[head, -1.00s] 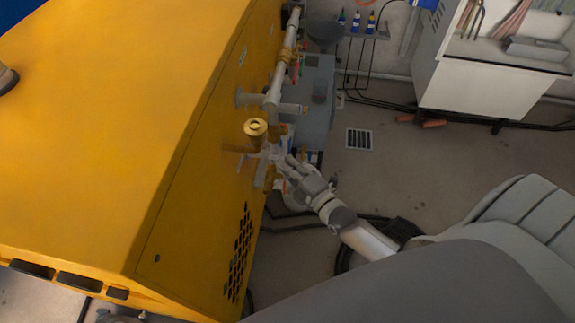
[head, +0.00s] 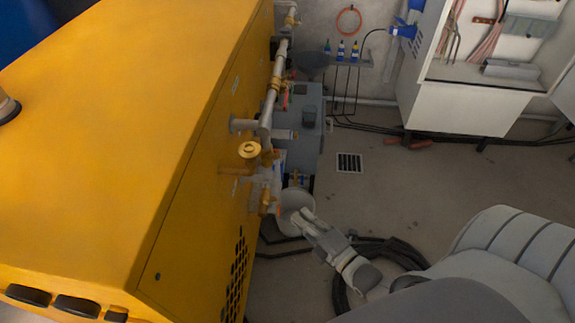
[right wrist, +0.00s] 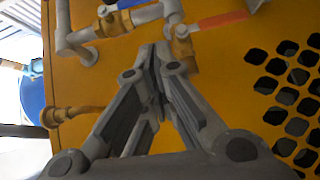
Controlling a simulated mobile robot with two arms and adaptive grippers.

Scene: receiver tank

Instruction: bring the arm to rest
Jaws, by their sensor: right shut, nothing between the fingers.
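My right gripper (head: 303,216) is shut and empty in the head view. It hangs right of the yellow cabinet (head: 130,130), apart from the brass and grey pipework (head: 266,130) on its side. In the right wrist view the fingers (right wrist: 155,50) meet at their tips. Behind them show the yellow panel, a brass valve with a red lever (right wrist: 222,20), grey pipe and a perforated grille (right wrist: 290,95). My left gripper is not in view.
A round light-grey container (head: 293,201) stands behind my right gripper. A black hose (head: 400,250) lies coiled on the floor by my right arm. A floor drain (head: 349,162) and a white cabinet (head: 460,105) are farther back. The floor between is mostly clear.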

